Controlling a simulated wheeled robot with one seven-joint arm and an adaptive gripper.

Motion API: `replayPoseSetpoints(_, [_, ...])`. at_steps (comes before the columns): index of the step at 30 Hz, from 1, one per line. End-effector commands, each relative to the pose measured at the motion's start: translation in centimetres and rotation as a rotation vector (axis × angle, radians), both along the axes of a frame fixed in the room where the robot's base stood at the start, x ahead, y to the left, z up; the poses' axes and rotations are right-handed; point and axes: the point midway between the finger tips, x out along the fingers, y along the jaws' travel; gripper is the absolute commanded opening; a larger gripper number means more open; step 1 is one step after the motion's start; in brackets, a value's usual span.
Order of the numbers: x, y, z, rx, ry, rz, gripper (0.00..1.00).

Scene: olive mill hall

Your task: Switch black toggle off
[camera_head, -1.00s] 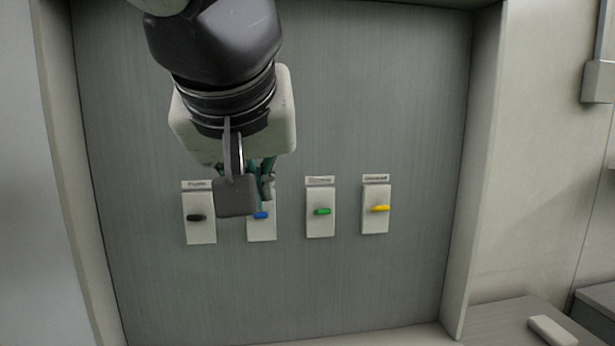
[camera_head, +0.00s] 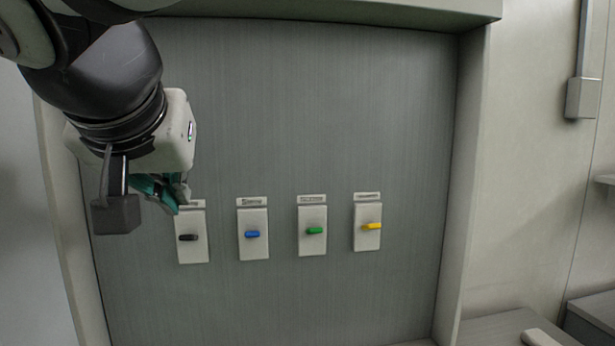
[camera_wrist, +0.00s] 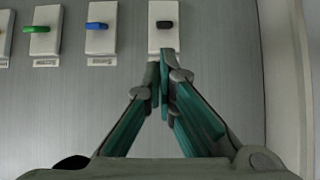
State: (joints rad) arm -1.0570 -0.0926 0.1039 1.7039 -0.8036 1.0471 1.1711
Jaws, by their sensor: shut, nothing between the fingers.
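The black toggle (camera_head: 188,237) sits on a white switch plate (camera_head: 193,253) at the left of the row in the head view. In the wrist view the black toggle (camera_wrist: 164,24) is near the top, just beyond the fingertips. My gripper (camera_head: 172,206) is shut and empty, up and left of the toggle in the head view. In the wrist view my gripper (camera_wrist: 164,60) has its green fingers together in front of the plate's label edge. I cannot tell whether the fingertips touch the plate. The plate's label is partly hidden by the fingers.
To the right are the blue toggle (camera_head: 252,234), the green toggle (camera_head: 315,230) and the yellow toggle (camera_head: 371,226), each on its own plate. The grey panel (camera_head: 290,110) is recessed, with a raised frame (camera_head: 466,150) at its right side. The panel below the switches is clear.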

Motion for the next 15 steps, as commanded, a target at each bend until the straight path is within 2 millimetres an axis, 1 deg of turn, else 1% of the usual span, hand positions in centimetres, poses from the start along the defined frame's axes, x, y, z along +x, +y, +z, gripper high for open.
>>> replayPoseSetpoints(1, [0.7,0.2,-0.7,-0.003,0.001,0.000,0.00])
replayPoseSetpoints(6, [2.8,0.6,-2.3,-0.003,0.000,0.000,0.00])
replayPoseSetpoints(10, [3.9,0.9,-3.2,-0.002,0.000,0.000,0.00])
replayPoseSetpoints(15, [4.5,1.1,-3.7,0.000,0.000,0.001,0.00])
